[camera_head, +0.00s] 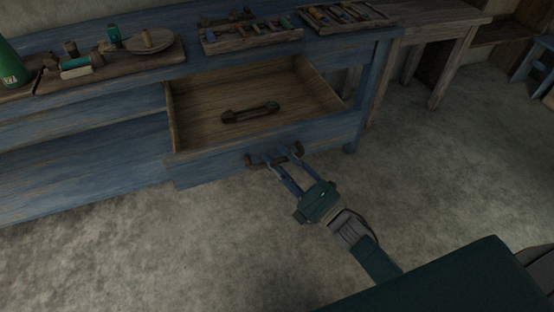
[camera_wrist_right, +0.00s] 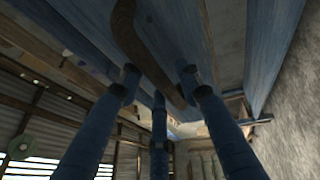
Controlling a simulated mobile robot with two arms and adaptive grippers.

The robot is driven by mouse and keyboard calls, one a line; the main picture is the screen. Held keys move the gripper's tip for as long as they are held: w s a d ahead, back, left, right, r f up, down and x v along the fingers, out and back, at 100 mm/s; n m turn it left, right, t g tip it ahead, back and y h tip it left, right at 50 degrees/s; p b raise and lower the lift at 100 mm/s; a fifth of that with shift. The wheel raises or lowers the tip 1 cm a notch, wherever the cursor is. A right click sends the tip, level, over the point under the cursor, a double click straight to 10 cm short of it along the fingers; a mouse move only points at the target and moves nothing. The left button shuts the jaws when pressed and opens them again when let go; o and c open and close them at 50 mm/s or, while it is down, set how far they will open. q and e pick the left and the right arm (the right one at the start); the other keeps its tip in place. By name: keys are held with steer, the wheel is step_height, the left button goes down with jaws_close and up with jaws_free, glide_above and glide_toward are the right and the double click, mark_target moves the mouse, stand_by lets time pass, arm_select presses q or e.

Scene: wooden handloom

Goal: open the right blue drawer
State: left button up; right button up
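The right blue drawer (camera_head: 265,144) is pulled well out of the blue workbench, and its wooden inside shows. A dark tool-like object (camera_head: 250,112) lies in it. A brown curved handle (camera_head: 250,160) sits on the drawer front. My right gripper (camera_head: 284,160) is at this handle, its fingers reaching up to the drawer front. In the right wrist view, the handle (camera_wrist_right: 150,60) runs between the spread, straight blue fingers (camera_wrist_right: 158,85). The fingers stand apart; I cannot tell whether any of them touches the handle. My left gripper is not in view.
A wooden table (camera_head: 440,20) stands at the right. The concrete floor (camera_head: 160,250) in front of the drawer is clear.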

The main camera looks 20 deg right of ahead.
steer(key=v, duration=1.2)
stand_by(0.5)
